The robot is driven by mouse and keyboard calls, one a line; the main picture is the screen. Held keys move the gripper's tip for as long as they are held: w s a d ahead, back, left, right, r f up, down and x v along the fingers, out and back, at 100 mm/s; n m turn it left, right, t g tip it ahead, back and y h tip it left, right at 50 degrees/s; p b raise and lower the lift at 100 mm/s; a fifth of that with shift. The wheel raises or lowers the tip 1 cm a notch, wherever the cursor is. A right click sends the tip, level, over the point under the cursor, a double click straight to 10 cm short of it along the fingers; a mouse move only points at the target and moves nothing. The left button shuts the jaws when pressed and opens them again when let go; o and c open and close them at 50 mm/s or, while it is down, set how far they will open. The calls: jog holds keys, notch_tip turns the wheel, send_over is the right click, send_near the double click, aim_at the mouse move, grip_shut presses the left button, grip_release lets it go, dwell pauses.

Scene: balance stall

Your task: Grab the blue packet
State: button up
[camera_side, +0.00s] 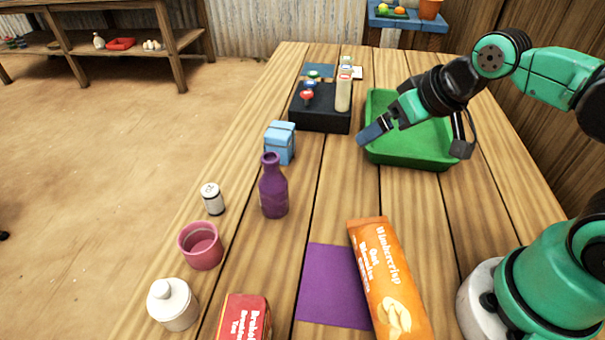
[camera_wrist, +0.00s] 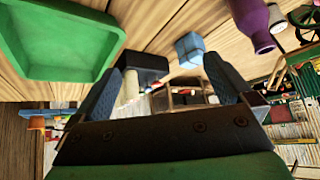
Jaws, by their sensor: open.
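The blue packet (camera_side: 280,143) stands upright on the wooden table, behind the purple bottle (camera_side: 273,186) and in front of the black box. It also shows in the wrist view (camera_wrist: 190,48), near the right finger in the picture but apart from it. My gripper (camera_side: 374,131) is at the left edge of the green tray (camera_side: 412,160), to the right of the packet, with a clear gap between them. In the wrist view my gripper (camera_wrist: 162,64) has its two fingers spread, with nothing held between them.
A black box (camera_side: 321,120) with coloured knobs and a beige cylinder stands behind the packet. A white can (camera_side: 212,199), pink cup (camera_side: 201,246), white bottle (camera_side: 173,304), purple mat (camera_side: 331,287) and orange biscuit box (camera_side: 388,282) are nearer. Table between packet and tray is clear.

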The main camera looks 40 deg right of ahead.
aim_at(292, 134)
jog(key=w+a+f+m+t+y, duration=0.1)
jog(key=w+f+m+y, duration=0.1)
jog(key=w+m, duration=0.3)
jog(key=w+a+f+m+y, duration=0.1)
jog(key=w+f+m+y, duration=0.2)
jog(key=m, duration=0.8)
jog(key=w+a+f+m+t+y, duration=0.1)
jog(key=w+f+m+y, duration=0.1)
jog(key=w+m, duration=0.5)
jog(key=shift+w+f+m+t+y, duration=0.3)
jog(key=shift+m+y, duration=0.1)
jog(key=shift+m, duration=0.4)
jog(key=m, duration=0.1)
jog(key=f+m, duration=0.1)
jog(key=shift+w+f+m+y, duration=0.2)
jog(key=shift+f+m+y, duration=0.05)
jog(key=shift+m+y, duration=0.05)
jog(key=shift+t, duration=0.3)
jog(key=shift+x, duration=2.8)
jog(key=c, duration=1.3)
